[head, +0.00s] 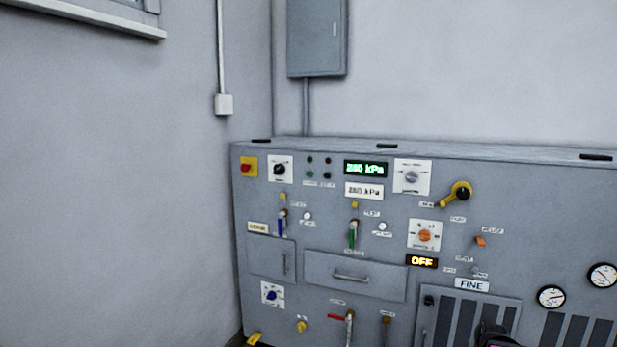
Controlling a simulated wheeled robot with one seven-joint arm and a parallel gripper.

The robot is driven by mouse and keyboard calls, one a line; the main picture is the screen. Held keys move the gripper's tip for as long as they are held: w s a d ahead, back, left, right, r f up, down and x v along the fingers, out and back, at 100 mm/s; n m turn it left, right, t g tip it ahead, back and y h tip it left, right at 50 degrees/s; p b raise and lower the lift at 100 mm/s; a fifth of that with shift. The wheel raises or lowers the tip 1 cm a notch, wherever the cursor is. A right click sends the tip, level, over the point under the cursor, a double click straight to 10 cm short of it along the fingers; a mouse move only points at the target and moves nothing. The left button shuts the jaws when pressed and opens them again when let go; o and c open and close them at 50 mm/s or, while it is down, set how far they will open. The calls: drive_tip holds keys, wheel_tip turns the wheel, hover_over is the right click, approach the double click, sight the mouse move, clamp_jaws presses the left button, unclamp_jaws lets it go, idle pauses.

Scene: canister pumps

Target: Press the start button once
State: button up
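A grey control panel (350,235) stands against the far wall and carries many knobs, levers, lamps and small labels. I cannot tell which fitting is the start button. A dark piece with a pink patch at the bottom edge seems to be part of my arm; no gripper fingers show.
A red button on yellow (248,167) is at the upper left corner. A yellow crank (456,194) and an orange knob (425,236) stick out. A drawer (354,275) is closed.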

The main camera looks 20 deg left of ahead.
clamp_jaws()
idle(1.5)
